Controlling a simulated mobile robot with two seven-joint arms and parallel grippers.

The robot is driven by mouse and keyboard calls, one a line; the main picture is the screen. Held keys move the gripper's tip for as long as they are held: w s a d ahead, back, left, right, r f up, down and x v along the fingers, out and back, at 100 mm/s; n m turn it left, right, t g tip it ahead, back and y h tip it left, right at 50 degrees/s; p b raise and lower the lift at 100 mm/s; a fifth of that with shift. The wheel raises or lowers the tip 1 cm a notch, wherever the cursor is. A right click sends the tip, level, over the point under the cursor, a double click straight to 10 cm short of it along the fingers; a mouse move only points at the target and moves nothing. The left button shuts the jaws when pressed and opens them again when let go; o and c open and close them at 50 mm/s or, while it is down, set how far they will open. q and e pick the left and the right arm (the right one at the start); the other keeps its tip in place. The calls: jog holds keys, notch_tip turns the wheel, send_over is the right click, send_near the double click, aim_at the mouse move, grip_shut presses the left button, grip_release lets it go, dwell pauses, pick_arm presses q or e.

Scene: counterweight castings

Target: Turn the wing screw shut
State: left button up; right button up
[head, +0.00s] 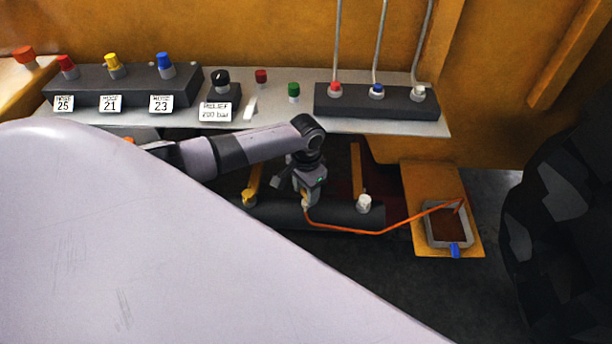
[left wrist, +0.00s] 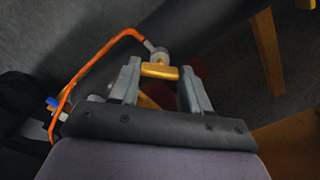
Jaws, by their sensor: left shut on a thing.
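The wing screw shows in the left wrist view as a short yellow wing bar (left wrist: 160,71) beside a grey fitting with an orange hose on it. My left gripper (left wrist: 160,76) has one finger at each end of the wing and is shut on it. In the head view my left gripper (head: 306,196) points down at the dark block (head: 332,214) below the shelf, and its fingers hide most of the screw. The screw's threads and seat are hidden, so I cannot tell how far it is turned. My right gripper is not in view.
The grey shelf (head: 300,117) with couplings is above.

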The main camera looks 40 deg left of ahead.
pick_arm(q)
jog(key=m+p, duration=0.1)
jog(key=m, duration=0.2)
jog(key=shift+r+m, duration=0.1)
jog(key=shift+m, duration=0.3)
jog(key=shift+w+m, duration=0.1)
jog(key=shift+m, duration=1.8)
jog(key=o, duration=1.1)
jog(key=shift+c, duration=0.2)
jog(key=shift+r+p, duration=0.5)
jog(key=shift+r, duration=3.05)
